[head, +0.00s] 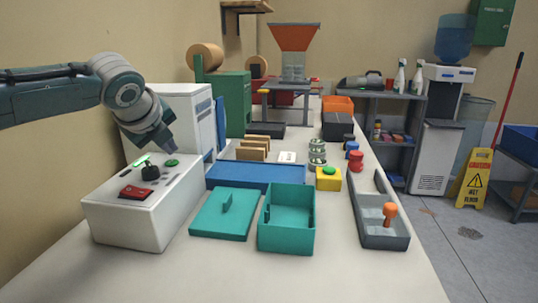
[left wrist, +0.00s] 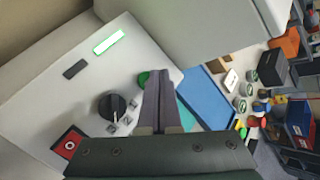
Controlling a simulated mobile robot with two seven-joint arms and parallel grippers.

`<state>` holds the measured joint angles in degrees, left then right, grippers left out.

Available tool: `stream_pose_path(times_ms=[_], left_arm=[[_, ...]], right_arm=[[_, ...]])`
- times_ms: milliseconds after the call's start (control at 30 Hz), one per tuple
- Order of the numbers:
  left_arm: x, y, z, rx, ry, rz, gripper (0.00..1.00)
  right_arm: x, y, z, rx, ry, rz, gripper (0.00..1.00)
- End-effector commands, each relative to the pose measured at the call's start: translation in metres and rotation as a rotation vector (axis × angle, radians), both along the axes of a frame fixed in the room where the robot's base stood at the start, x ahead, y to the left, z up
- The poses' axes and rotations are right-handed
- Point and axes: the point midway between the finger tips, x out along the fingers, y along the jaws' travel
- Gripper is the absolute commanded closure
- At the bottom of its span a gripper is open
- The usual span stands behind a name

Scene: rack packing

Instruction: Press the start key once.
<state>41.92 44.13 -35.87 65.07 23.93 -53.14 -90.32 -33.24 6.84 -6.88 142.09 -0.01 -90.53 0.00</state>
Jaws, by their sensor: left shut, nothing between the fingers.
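A white control box (head: 125,218) stands at the front left of the table. Its sloped top carries a round green key (head: 172,163), a black knob (head: 150,173), a red switch (head: 133,193) and a lit green display (head: 141,160). I cannot read any label for a start key. My left gripper (head: 169,149) is shut and empty, pointing down just above the green key. In the left wrist view the shut fingers (left wrist: 163,78) partly cover the green key (left wrist: 143,77); I cannot tell whether they touch it. My right gripper is not in view.
A white cabinet (head: 190,115) stands close behind the control box. A teal lid (head: 222,214) and an open teal box (head: 286,232) lie to its right. A yellow block (head: 328,181) with a green button stands farther right. The front table is clear.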

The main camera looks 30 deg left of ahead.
Motion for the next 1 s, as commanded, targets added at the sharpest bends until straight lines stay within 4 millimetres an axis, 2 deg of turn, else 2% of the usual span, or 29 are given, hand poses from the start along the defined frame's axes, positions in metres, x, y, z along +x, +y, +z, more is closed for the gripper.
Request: stream_pose_path(times_ms=[267, 1000], left_arm=[[0.000, 0.000, -0.008, 0.000, 0.001, 0.001, 1.00], [0.000, 0.000, -0.013, -0.001, 0.001, 0.000, 1.00]], right_arm=[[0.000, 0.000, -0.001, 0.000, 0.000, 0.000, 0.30], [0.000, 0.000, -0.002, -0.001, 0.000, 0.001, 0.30]])
